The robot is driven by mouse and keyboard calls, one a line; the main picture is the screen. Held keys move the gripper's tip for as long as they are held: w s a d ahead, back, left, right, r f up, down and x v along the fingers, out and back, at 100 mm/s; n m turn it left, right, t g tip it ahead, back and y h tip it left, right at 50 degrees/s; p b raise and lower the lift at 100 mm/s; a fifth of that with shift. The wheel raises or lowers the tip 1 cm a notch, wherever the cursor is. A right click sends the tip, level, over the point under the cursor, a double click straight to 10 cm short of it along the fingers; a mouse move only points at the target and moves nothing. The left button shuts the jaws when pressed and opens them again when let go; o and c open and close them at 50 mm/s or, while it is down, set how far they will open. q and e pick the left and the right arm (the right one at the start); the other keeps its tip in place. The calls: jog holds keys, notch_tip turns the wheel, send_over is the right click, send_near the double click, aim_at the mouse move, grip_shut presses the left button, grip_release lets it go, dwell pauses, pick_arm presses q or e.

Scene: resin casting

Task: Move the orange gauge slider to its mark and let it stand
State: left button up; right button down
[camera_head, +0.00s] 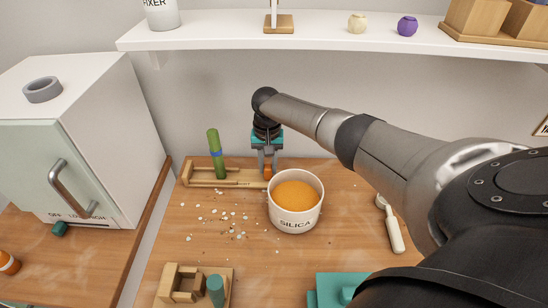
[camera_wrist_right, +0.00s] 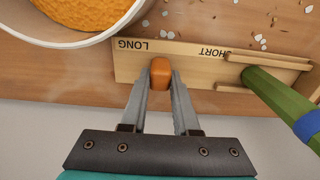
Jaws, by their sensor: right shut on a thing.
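The wooden gauge board (camera_head: 240,184) lies at the back of the bench; the right wrist view shows it (camera_wrist_right: 205,101) with the words LONG and SHORT printed upside down. The orange slider (camera_wrist_right: 161,73) sits on the board between the words, nearer LONG. My right gripper (camera_wrist_right: 160,82) is shut on it, with one finger on each side. In the head view my right gripper (camera_head: 268,168) reaches down at the board's right end, and a little of the orange slider (camera_head: 267,173) shows between the fingers. My left gripper is not in view.
A white SILICA tub (camera_head: 295,222) of orange grains stands close in front of the gripper. A green stick with a blue band (camera_head: 214,155) stands on the board's left part. White crumbs are scattered in front. A white-handled tool (camera_head: 394,232) lies right; a shelf (camera_head: 330,34) overhangs.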

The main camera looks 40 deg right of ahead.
aim_at(255, 178)
jog(key=shift+w+a+b, duration=0.2)
jog(key=shift+w+a, duration=0.4)
jog(key=shift+a, duration=0.2)
jog(key=shift+w+a+b, duration=0.15)
jog(key=shift+w+a, duration=0.45)
jog(key=shift+a, duration=0.15)
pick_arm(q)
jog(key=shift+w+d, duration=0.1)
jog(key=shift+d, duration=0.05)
pick_arm(e)
jog(key=shift+f, duration=0.1)
jog(key=shift+s, duration=0.1)
jog(key=c, duration=0.6)
grip_release()
jog(key=shift+c, duration=0.2)
pick_arm(q)
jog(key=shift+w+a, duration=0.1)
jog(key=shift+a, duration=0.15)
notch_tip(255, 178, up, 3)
jog(key=p, duration=0.3)
pick_arm(e)
notch_tip(255, 178, up, 8)
jog(key=shift+f, duration=0.25)
jog(key=shift+a+f, duration=0.1)
